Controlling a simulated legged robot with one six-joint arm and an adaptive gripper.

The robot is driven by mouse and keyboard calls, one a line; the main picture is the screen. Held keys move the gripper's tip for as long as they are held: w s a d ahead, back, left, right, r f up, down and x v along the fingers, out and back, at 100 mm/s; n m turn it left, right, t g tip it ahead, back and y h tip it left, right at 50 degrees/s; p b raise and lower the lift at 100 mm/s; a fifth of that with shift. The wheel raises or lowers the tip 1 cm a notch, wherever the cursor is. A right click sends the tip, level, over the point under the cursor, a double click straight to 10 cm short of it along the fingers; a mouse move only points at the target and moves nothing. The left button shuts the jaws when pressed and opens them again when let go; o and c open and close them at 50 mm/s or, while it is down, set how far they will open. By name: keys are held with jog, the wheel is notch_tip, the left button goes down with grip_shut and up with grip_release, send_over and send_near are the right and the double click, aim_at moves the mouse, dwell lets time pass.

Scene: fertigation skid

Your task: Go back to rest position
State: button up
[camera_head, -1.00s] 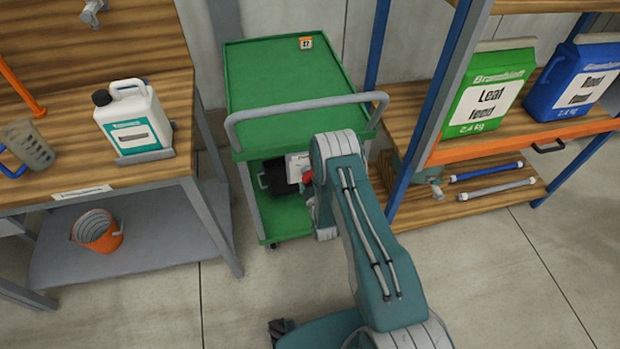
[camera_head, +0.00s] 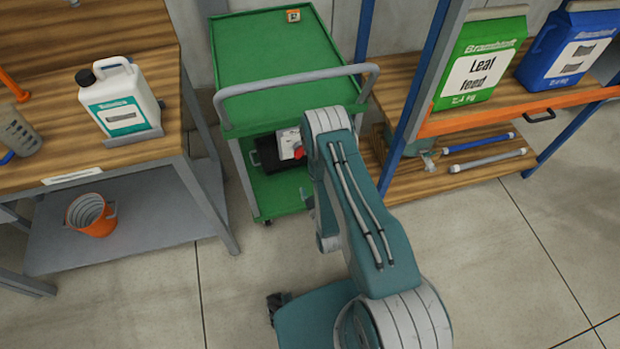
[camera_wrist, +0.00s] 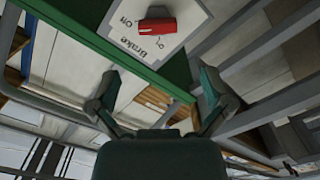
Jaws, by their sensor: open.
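My gripper (camera_wrist: 155,98) shows in the wrist view with its two fingers spread wide and nothing between them. In the head view my arm is bent in front of the green cart, and the gripper itself is hidden behind it. The green cart (camera_head: 275,60) has a grey push handle (camera_head: 295,82) across its near end. In the wrist view a white plate marked "Brake On" (camera_wrist: 150,28) carries a red lever (camera_wrist: 157,26), apart from the fingertips. A bit of red also shows beside my arm in the head view.
A wooden bench (camera_head: 50,110) with a white jug (camera_head: 120,100) stands left, an orange bucket (camera_head: 90,213) on its lower shelf. A rack at right holds a green bag (camera_head: 478,65) and a blue bag (camera_head: 565,50). The floor in front (camera_head: 520,270) is clear.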

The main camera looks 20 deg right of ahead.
dwell(0.3)
jog(key=w+r+m+g, duration=0.2)
jog(key=w+r, duration=0.3)
jog(key=r, duration=0.6)
jog(key=w+r+m+g, duration=0.1)
jog(key=w+r+g, duration=0.3)
jog(key=r, duration=0.7)
jog(key=s+r+m+g, duration=0.15)
jog(key=s+r, duration=0.45)
jog(key=r, duration=0.6)
jog(key=s+r+m+g, duration=0.1)
jog(key=s+r, duration=0.2)
jog(key=s, duration=0.6)
jog(key=s+r+m+g, duration=0.2)
jog(key=s+r, duration=0.2)
jog(key=s, duration=0.5)
jog(key=s+r+m+g, duration=0.1)
jog(key=s+r+g, duration=0.1)
jog(key=s, duration=0.7)
jog(key=shift+r, duration=0.8)
jog(key=shift+w+a, duration=0.1)
